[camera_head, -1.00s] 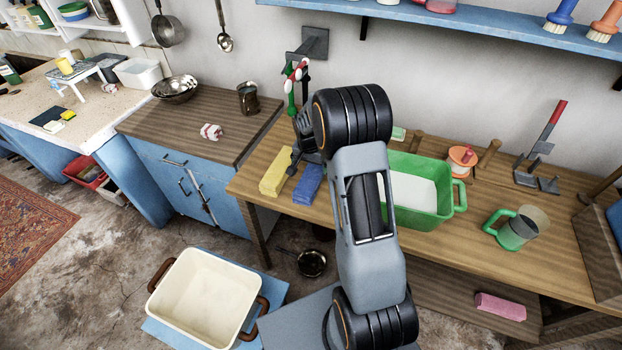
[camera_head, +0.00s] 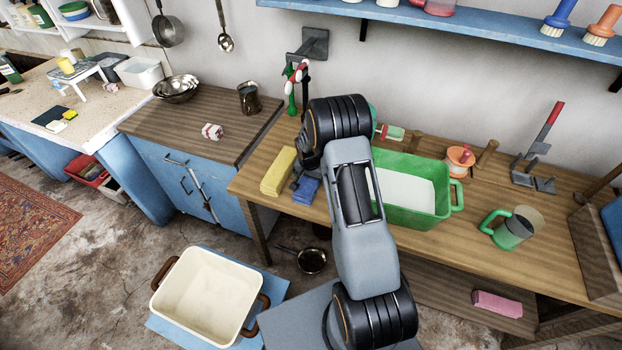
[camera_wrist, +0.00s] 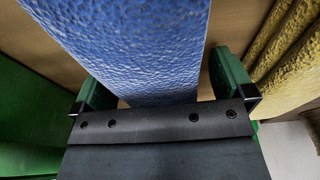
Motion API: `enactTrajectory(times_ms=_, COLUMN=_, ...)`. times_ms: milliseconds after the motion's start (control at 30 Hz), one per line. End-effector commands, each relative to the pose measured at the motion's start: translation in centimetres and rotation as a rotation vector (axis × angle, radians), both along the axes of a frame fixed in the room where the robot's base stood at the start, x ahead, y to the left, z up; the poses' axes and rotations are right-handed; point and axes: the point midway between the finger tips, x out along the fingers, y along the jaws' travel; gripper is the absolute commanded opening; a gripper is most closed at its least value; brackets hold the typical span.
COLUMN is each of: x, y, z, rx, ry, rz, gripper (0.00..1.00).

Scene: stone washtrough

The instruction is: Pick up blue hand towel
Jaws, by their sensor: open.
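The blue hand towel (camera_head: 307,190) lies folded on the wooden table, partly hidden by my arm and gripper in the head view. In the wrist view the blue towel (camera_wrist: 135,45) runs up from between the jaws and fills the upper middle. My gripper (camera_wrist: 165,88) is open, with one green-padded finger on each side of the towel. Some gap shows between the towel and the right finger. I cannot tell whether the left finger touches it. In the head view my gripper (camera_head: 297,185) is low at the towel, mostly hidden by my own wrist.
A yellow towel (camera_head: 279,172) lies just left of the blue one; it shows at the right in the wrist view (camera_wrist: 285,70). A green basin (camera_head: 418,212) stands close on the right.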

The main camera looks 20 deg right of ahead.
Motion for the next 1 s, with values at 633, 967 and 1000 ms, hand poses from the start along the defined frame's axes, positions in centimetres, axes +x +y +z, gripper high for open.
enactTrajectory(times_ms=633, x=0.0, y=0.0, z=0.1, rx=0.0, ry=0.0, rz=0.0, gripper=0.45)
enactTrajectory(times_ms=967, x=0.1, y=0.0, z=0.8, rx=-0.001, ry=-0.004, rz=0.0, gripper=0.44)
enactTrajectory(times_ms=1000, x=0.1, y=0.0, z=1.2, rx=-0.001, ry=-0.006, rz=0.0, gripper=0.44)
